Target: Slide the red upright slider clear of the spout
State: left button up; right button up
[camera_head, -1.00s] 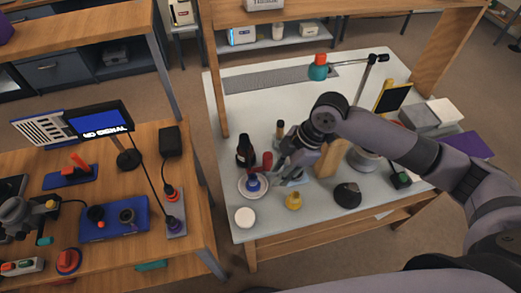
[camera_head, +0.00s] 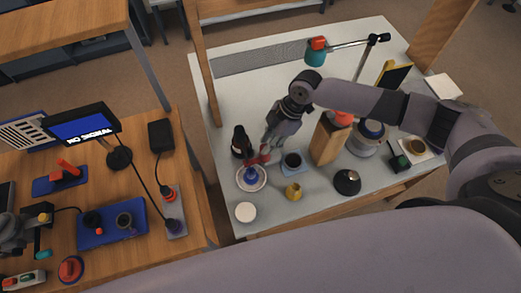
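A small red piece (camera_head: 259,159), which may be the red upright slider, stands at the back right of a white saucer (camera_head: 242,187) on the light table. A blue bottle-like thing (camera_head: 252,174) stands on the saucer, just in front of the red piece. I cannot make out a spout. My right gripper (camera_head: 266,150) points down right at the red piece, behind the saucer. Its fingers are small and partly merge with the red piece, so I cannot tell whether they touch or hold it. My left gripper is not in view.
A dark bottle (camera_head: 240,143) stands close left of my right gripper. A dark cup (camera_head: 292,161) on a blue mat and a wooden block (camera_head: 327,141) stand to its right. A yellow pot (camera_head: 293,192) and a white disc (camera_head: 246,212) are in front.

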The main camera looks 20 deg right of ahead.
aim_at(261, 159)
jog(key=x, duration=0.5)
jog(key=shift+s+a+f+p, duration=0.1)
jog(key=shift+s+f+p, duration=0.15)
jog(key=shift+p, duration=0.15)
jog(key=shift+w+a+f, duration=0.15)
jog(key=shift+f, duration=0.35)
grip_shut()
